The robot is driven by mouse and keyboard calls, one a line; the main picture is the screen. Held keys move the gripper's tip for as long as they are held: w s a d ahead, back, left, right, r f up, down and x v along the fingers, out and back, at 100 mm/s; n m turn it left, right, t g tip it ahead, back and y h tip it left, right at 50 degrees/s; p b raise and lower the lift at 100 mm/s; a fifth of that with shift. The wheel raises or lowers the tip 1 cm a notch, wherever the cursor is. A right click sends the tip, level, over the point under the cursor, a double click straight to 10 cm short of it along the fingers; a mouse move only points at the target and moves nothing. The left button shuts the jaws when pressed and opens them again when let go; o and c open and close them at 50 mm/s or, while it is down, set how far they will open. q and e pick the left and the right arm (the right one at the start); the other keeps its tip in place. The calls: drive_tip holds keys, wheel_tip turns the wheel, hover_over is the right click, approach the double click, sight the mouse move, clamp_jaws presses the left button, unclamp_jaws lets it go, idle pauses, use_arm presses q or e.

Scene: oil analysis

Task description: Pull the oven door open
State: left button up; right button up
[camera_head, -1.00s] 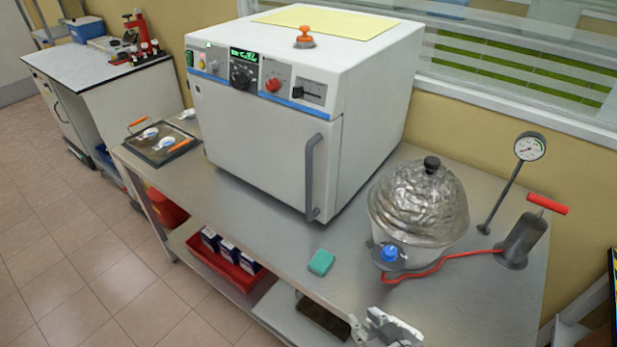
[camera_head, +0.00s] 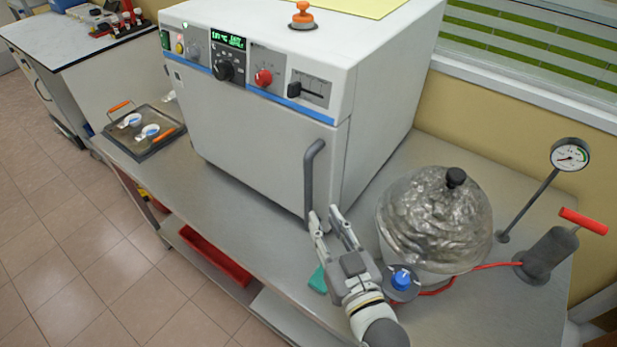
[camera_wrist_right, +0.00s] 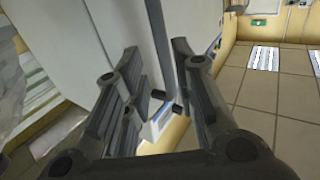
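The white oven (camera_head: 385,110) stands on the metal table. Its door (camera_head: 240,145) is shut and has a dark grey vertical handle (camera_head: 309,175) near its right edge. My right gripper (camera_head: 324,213) is open, with its fingertips by the lower end of the handle. In the right wrist view the handle (camera_wrist_right: 157,40) runs as a dark bar into the gap between the two open fingers (camera_wrist_right: 160,100). I cannot tell whether either finger touches it. My left gripper is not in view.
A foil-covered dome (camera_head: 435,215) and a blue-knobbed part (camera_head: 401,281) stand right of my right arm. A green sponge (camera_head: 318,279) lies partly hidden beside the gripper. A tray with orange handles (camera_head: 145,128) is at the table's left end. A gauge (camera_head: 569,155) stands far right.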

sight(310, 193)
drive_tip(key=x, duration=0.1)
drive_tip(key=p+x, duration=0.1)
drive_tip(key=x, duration=0.1)
drive_tip(key=shift+w+a+r, duration=0.2)
drive_tip(key=shift+a+r, duration=0.05)
drive_tip(key=shift+r, duration=0.1)
drive_tip(key=x, duration=0.3)
drive_tip(key=shift+w+f+p, duration=0.15)
drive_tip(key=shift+p, duration=0.2)
drive_tip(key=shift+x, duration=1.1)
drive_tip(key=shift+w+f, duration=0.15)
drive_tip(key=shift+w, duration=0.15)
drive_tip(key=shift+c, duration=0.4)
clamp_jaws()
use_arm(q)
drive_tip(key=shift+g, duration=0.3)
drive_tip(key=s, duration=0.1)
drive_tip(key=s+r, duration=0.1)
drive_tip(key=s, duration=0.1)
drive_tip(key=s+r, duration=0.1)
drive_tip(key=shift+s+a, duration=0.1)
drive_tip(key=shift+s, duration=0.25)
